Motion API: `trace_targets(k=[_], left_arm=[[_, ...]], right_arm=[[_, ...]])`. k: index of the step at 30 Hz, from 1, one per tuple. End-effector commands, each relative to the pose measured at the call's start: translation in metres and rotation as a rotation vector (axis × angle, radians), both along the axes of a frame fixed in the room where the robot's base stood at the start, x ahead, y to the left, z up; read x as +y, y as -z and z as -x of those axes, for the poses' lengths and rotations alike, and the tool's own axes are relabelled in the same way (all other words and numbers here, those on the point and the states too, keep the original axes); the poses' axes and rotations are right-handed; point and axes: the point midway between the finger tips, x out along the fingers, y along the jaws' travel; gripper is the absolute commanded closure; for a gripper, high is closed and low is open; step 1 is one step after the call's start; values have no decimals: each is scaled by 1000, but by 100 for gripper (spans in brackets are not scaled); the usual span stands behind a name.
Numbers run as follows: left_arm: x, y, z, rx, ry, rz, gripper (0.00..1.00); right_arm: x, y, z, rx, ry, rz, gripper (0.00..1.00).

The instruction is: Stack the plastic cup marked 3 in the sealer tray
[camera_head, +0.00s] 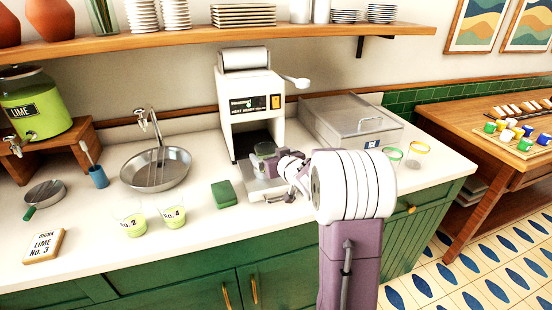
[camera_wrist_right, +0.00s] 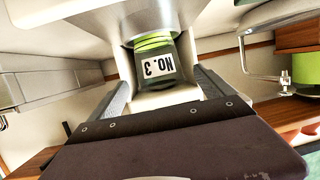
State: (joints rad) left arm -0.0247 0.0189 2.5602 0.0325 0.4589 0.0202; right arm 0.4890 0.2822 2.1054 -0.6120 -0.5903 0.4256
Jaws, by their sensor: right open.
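The plastic cup marked 3 (camera_wrist_right: 157,68) shows its NO. 3 label upside down in the right wrist view, between my right gripper's spread fingers (camera_wrist_right: 162,88). In the head view the cup (camera_head: 265,149) is at the front opening of the white sealer (camera_head: 250,105), above or in the sealer tray (camera_head: 256,186); my gripper partly hides it, and I cannot tell whether its base rests there. My right gripper (camera_head: 283,163) is open around the cup, with no clear grip on it. My left gripper is out of view.
Cups marked 2 (camera_head: 131,225) and 4 (camera_head: 173,216) stand on the counter to the left. A green block (camera_head: 224,194) lies just left of the tray. A steel lidded box (camera_head: 352,123) stands right of the sealer. A sign (camera_head: 44,245) reads LIME NO. 3.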

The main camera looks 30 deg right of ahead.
Motion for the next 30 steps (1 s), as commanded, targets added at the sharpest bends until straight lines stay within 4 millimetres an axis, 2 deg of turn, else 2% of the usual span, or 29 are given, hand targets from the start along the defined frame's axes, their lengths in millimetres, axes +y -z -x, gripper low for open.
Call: trace_targets(k=[4, 10, 26, 29, 30], left_arm=[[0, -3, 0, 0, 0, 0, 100], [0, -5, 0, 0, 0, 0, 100], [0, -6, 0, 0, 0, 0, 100], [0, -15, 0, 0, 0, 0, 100], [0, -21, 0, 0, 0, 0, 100]], right_arm=[[4, -10, 28, -1, 1, -1, 7], [7, -15, 46, -1, 0, 0, 7], [9, -15, 46, 0, -5, -1, 7], [32, -27, 38, -4, -54, 2, 7], [49, -35, 34, -9, -91, 4, 7]])
